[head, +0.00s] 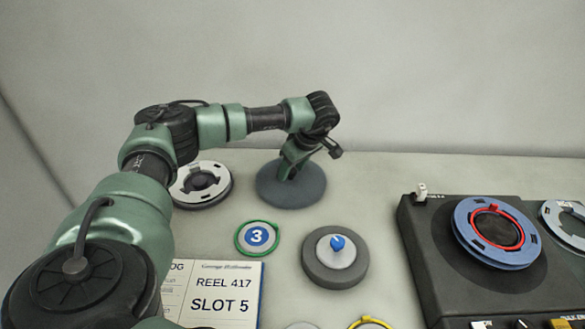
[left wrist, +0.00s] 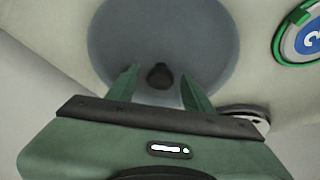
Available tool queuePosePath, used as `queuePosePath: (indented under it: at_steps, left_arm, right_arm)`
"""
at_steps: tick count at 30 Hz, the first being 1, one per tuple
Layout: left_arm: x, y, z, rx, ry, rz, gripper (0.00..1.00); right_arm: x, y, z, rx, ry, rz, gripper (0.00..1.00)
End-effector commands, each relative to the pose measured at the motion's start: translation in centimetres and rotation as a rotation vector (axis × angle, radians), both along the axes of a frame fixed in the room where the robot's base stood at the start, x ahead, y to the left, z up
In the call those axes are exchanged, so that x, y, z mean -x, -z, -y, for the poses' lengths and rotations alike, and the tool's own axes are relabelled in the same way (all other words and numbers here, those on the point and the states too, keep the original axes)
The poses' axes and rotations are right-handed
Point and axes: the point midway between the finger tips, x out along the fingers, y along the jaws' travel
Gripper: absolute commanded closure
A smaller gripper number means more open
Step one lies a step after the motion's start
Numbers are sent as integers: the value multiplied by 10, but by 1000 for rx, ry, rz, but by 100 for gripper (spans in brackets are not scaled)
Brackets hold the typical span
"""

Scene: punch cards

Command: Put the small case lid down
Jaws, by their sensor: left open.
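The small case lid is most likely the round blue-grey, see-through piece (head: 308,192) at the back middle of the table, which appears to rest on the tabletop. In the left wrist view the same round piece (left wrist: 205,40) shows with a dark knob (left wrist: 160,76) at its middle. My left gripper (head: 287,172) points down over it. In the left wrist view its two fingers (left wrist: 160,84) stand open, one on each side of the knob, with gaps visible. Whether anything lies under the lid I cannot tell. My right gripper is not in view.
A white and dark reel (head: 203,182) lies left of the lid. A black machine (head: 415,240) with reels stands right. The table between is clear.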

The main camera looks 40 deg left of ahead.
Motion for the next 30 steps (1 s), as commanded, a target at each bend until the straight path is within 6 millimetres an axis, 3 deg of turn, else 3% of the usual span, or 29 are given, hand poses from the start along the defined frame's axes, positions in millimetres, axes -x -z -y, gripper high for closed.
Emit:
queuePosePath:
  at_steps: [5, 15, 21, 30]
  left_arm:
    - [-1, -11, 3, 1, 1, 3, 49]
    - [1, -76, 31, 0, 3, 4, 49]
    - [2, -104, 42, 0, 1, 3, 49]
    - [4, -115, 46, 0, 0, 0, 49]
  right_arm:
    - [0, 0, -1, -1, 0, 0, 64]
    - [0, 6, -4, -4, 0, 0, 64]
    - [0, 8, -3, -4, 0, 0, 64]
    - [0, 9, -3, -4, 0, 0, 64]
